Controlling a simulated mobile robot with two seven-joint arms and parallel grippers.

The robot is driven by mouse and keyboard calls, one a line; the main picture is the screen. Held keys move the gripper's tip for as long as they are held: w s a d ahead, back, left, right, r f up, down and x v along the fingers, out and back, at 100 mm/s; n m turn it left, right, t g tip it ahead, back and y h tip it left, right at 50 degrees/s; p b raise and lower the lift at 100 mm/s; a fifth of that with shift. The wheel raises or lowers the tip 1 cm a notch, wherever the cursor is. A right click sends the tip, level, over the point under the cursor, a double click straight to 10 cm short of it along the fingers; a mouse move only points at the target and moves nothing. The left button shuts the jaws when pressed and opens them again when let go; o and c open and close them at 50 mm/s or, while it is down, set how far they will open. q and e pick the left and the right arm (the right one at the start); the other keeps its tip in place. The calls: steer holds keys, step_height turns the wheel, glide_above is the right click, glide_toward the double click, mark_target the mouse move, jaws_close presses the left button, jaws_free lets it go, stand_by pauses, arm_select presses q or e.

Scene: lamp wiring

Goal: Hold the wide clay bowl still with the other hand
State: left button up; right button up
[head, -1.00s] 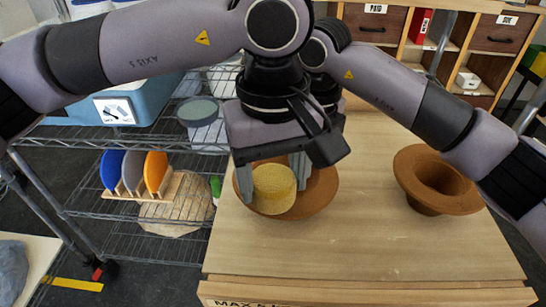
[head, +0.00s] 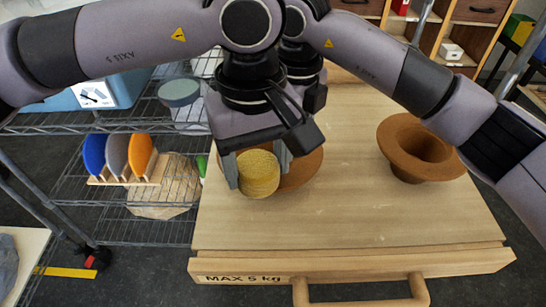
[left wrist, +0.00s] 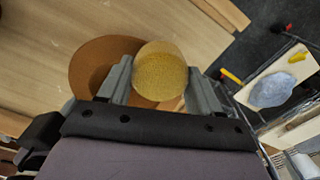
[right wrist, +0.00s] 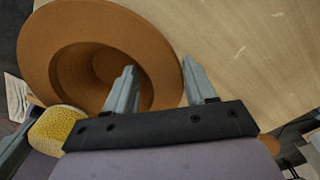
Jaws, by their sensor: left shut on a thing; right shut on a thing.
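The wide clay bowl (head: 303,170) is on the wooden table top, partly hidden in the head view behind my left gripper. My left gripper (head: 258,170) is shut on a yellow cylindrical sponge (head: 258,176), which is at the bowl's near left side; the left wrist view also shows the sponge (left wrist: 160,72) between the fingers. I cannot tell whether the sponge touches the bowl. My right gripper (right wrist: 158,88) is shut on the bowl's wall (right wrist: 60,40), one finger inside and one outside. In the head view its fingers are hidden behind the left gripper.
A brown flared pot (head: 420,150) stands at the table's right. A wire rack (head: 125,225) at left holds a stand with coloured discs (head: 118,155). A drawer handle (head: 360,300) juts from the table front. The front table top is clear.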

arm_select(q)
steer(key=shift+r, duration=4)
arm_select(e)
steer(key=shift+f, duration=0.15)
steer(key=o, duration=1.2)
steer(key=shift+o, duration=0.2)
steer(key=shift+r, duration=0.2)
step_height(320, 180, up, 12)
